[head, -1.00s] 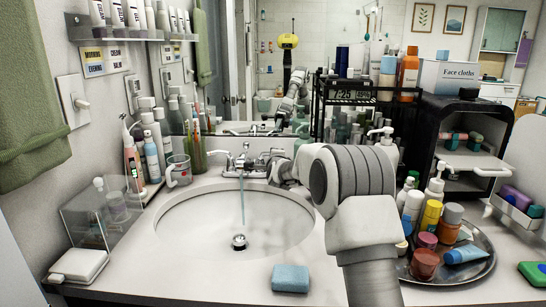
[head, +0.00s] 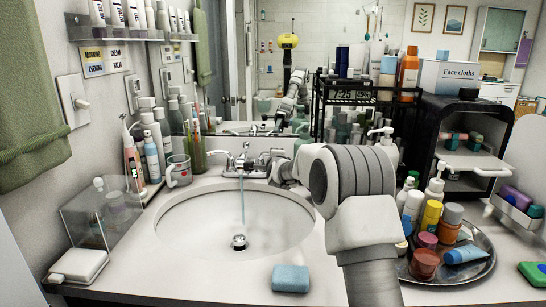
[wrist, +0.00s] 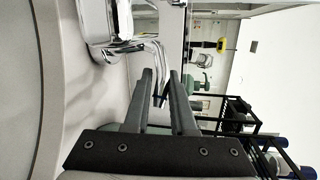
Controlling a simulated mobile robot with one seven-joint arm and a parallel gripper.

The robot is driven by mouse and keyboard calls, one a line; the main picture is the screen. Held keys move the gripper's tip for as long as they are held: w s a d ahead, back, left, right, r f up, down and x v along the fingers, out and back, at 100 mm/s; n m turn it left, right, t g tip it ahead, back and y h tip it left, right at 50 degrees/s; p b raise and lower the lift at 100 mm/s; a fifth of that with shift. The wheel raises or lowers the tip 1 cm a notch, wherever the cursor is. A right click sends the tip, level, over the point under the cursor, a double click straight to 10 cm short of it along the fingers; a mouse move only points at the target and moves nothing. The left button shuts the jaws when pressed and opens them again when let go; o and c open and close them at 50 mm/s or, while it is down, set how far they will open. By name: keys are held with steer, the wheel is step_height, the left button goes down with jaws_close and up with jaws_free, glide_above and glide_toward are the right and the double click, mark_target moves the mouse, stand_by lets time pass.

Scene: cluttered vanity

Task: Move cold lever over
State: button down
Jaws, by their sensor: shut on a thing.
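A chrome faucet (head: 240,163) stands at the back of the white sink, with a thin stream of water (head: 242,205) falling from its spout to the drain. In the wrist view the faucet body (wrist: 112,25) is at upper left. A curved chrome lever (wrist: 152,46) reaches from it to my fingertips. My gripper (wrist: 160,78) is shut on this lever, with the lever's end between the dark fingers. In the head view my gripper (head: 270,163) is at the faucet's right side, small and partly hidden by my arm.
A red-marked cup (head: 179,170) and toothbrush holder (head: 197,150) stand left of the faucet. A round tray (head: 480,262) of bottles is at right, close to my arm. The mirror is behind the faucet.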

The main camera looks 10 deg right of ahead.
steer(key=shift+a+r, duration=0.1)
stand_by(0.3)
steer(key=shift+s+a+r+m+h+p, duration=0.2)
steer(key=shift+m+h+p, duration=0.15)
steer(key=shift+p, duration=0.7)
steer(key=m+h+p, duration=0.1)
steer(key=h+p, duration=0.1)
steer(key=shift+s+a+p, duration=0.1)
steer(key=shift+a+p, duration=0.1)
steer(key=shift+p, duration=0.2)
steer(key=shift+a+m+g+h+p, duration=0.1)
steer(key=shift+m+g+h+p, duration=0.3)
steer(key=shift+p, duration=0.35)
steer(key=shift+s+f+m+h, duration=0.1)
steer(key=shift+f+m+h, duration=0.05)
steer(key=shift+m+h, duration=0.15)
steer(key=shift+f, duration=0.1)
steer(key=c, duration=0.8)
jaws_free()
steer(key=shift+o, duration=0.2)
steer(key=shift+s, duration=0.15)
